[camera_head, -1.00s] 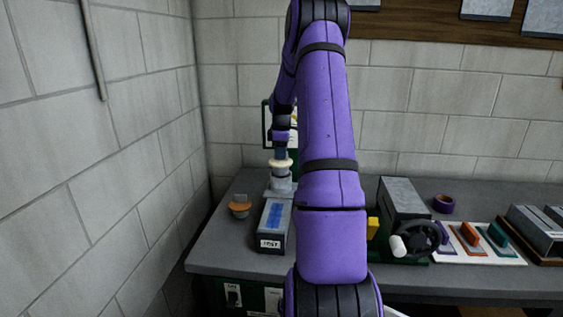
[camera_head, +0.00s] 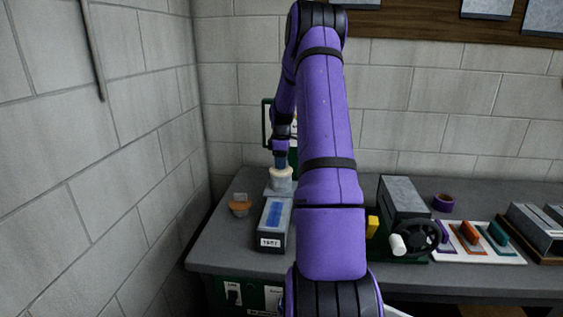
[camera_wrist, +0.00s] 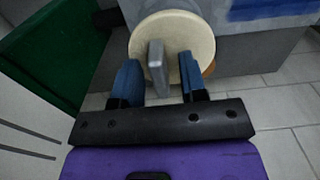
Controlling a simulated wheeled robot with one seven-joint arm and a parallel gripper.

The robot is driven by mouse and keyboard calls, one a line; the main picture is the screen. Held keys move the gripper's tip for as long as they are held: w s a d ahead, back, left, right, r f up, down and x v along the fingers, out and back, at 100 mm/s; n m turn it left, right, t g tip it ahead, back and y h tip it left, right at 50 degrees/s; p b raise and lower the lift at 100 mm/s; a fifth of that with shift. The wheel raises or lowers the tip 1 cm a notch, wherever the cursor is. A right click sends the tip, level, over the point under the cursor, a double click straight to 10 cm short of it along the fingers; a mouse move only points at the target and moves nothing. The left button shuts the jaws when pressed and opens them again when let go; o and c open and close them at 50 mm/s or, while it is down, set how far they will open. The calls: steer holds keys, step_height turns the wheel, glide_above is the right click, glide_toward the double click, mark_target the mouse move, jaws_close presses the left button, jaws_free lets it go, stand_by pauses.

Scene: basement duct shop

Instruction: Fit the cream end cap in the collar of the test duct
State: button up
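The cream end cap (camera_head: 281,172) is a round disc that sits on or in the grey upright collar of the test duct (camera_head: 279,187) at the bench's left end. In the wrist view the cap (camera_wrist: 193,30) faces me, with a grey upright tab (camera_wrist: 157,68) at its middle. I cannot tell how deep it sits; its rim hides the collar's mouth there. My gripper (camera_wrist: 158,82) has its two blue fingers on either side of the tab, with a gap on each side, so it is open. In the head view my gripper (camera_head: 280,160) is right above the cap.
A grey box with a blue window and label (camera_head: 272,225) stands in front of the collar. An orange-brown bowl-like thing (camera_head: 240,208) is at left. A crank machine (camera_head: 402,215), purple tape roll (camera_head: 443,203) and a white tray (camera_head: 512,259) are right. The block wall is close left.

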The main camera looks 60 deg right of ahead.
steer(key=shift+r, duration=0.1)
step_height(320, 180, up, 12)
steer(key=s+a+r+m+t, duration=0.1)
steer(key=a+r, duration=0.4)
steer(key=a, duration=0.5)
steer(key=a+r+h, duration=0.1)
steer(key=a+r, duration=0.3)
steer(key=a, duration=0.6)
steer(key=s+a+r+m+t, duration=0.1)
steer(key=a+r, duration=0.4)
steer(key=a, duration=0.4)
steer(key=s+a+f+m+t+y, duration=0.1)
steer(key=s+a+f+m+t, duration=0.1)
steer(key=s+a, duration=1.7)
steer(key=shift+s+a+f+m+t, duration=0.2)
steer(key=shift+s+f+m+t, duration=0.2)
steer(key=shift+m+t, duration=0.3)
steer(key=shift+d, duration=0.1)
